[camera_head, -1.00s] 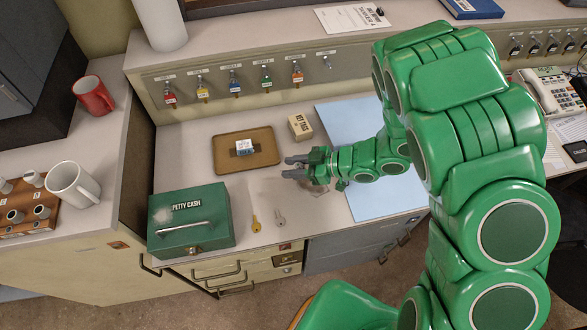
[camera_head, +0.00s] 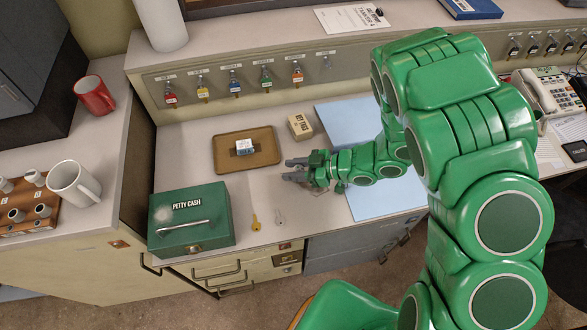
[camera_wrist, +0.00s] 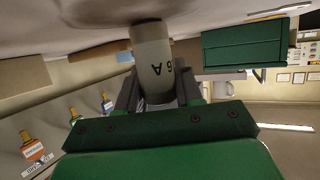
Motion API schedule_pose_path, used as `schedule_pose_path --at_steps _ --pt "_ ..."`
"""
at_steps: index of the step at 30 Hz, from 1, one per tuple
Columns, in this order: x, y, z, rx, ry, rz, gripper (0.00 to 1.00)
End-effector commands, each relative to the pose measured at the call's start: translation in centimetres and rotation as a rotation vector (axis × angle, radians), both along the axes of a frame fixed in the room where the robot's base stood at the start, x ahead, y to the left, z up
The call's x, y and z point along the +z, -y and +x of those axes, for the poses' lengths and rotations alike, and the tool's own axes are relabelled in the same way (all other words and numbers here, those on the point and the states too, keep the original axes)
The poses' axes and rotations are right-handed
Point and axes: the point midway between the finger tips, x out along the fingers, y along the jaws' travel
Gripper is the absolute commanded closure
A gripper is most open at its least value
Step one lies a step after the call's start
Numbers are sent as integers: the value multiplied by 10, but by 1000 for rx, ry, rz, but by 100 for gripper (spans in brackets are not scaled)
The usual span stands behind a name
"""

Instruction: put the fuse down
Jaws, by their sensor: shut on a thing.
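The fuse (camera_wrist: 152,55) is a pale grey cylinder marked "6 A", seen close up in the wrist view. My gripper (camera_wrist: 157,92) is shut on it, one finger on each side. The fuse's far end reaches the pale counter surface at the top of that view; I cannot tell whether it touches. The fuse cannot be made out there.
A blue mat (camera_head: 343,116) lies right. Bare counter separates these things.

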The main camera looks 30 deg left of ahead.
Motion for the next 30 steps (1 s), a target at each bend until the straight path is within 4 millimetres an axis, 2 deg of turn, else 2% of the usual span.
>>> schedule_pose_path --at_steps 1,2,3,8,17,24,30 --pt "-14 2 -4 3 0 -18 96" --pt "-15 2 -4 2 0 -19 96" --pt "-16 2 -4 3 -1 -21 62" --pt "-19 3 -6 5 -5 -27 39" --pt "-21 5 -6 5 -4 -34 39" --pt "-9 6 -6 3 -5 -34 39" --pt "2 22 2 1 -5 -31 39"
